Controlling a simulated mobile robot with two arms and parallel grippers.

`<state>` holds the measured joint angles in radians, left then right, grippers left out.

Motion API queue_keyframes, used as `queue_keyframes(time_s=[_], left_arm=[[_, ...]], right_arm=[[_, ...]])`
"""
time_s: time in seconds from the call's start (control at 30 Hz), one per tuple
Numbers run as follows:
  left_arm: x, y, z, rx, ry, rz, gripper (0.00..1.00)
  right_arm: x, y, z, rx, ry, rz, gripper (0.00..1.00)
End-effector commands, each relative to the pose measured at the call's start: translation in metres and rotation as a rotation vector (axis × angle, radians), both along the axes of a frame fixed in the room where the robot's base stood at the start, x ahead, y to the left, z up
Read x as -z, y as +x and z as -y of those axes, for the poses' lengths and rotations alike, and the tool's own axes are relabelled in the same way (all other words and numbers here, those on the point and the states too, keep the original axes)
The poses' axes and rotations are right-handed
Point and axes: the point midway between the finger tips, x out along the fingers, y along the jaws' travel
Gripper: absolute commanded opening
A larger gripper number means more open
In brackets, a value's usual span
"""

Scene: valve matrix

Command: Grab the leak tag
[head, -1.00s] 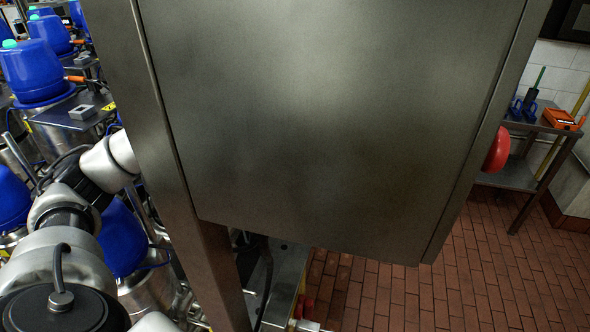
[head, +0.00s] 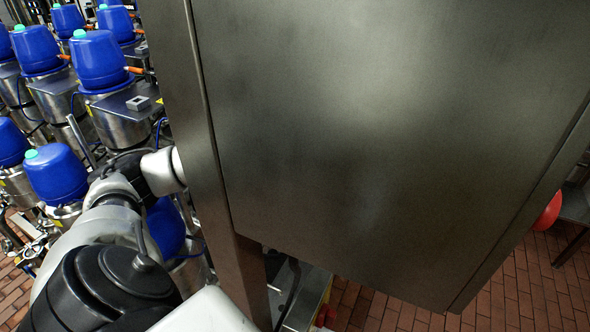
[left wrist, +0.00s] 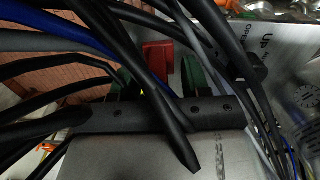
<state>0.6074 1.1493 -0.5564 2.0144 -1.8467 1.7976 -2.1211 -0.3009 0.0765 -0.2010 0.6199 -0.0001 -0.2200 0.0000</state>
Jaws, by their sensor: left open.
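No leak tag can be identified for certain. In the left wrist view a red block-like piece (left wrist: 158,57) shows behind black cables; I cannot tell whether it is the tag. My left gripper (left wrist: 157,80) shows as a black bar with screws and two green-padded fingers, open, one on each side of the red piece in the picture. I cannot tell whether they touch it. In the head view my left arm passes behind the steel cabinet (head: 390,130), which hides its gripper. My right gripper is in neither view.
Black and blue cables (left wrist: 170,70) cross closely in front of the left wrist camera. A metal plate with lettering (left wrist: 265,45) is at upper right there. In the head view several blue-topped valves (head: 98,60) stand left, a red knob (head: 547,210) is on the cabinet's right, and brick floor lies below.

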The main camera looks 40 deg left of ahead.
Motion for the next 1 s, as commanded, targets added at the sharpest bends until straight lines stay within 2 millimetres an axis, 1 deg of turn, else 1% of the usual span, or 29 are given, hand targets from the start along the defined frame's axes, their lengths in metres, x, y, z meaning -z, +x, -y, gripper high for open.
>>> queue_keyframes(time_s=[0.17,0.3,0.47,0.8,1.0], left_arm=[[0.001,0.0,0.0,0.0,-0.001,0.0,0.47],[0.001,0.0,0.0,0.0,-0.001,0.0,0.25],[0.0,0.0,0.0,0.0,-0.001,0.0,0.01],[-0.001,0.0,0.0,0.0,-0.001,0.0,0.0],[-0.012,0.001,0.0,0.0,0.0,0.004,0.0]], right_arm=[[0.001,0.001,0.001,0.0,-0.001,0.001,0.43],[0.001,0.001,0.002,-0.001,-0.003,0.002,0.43],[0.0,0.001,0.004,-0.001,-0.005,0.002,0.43],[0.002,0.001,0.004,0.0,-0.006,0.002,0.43],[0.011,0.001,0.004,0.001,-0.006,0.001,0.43]])
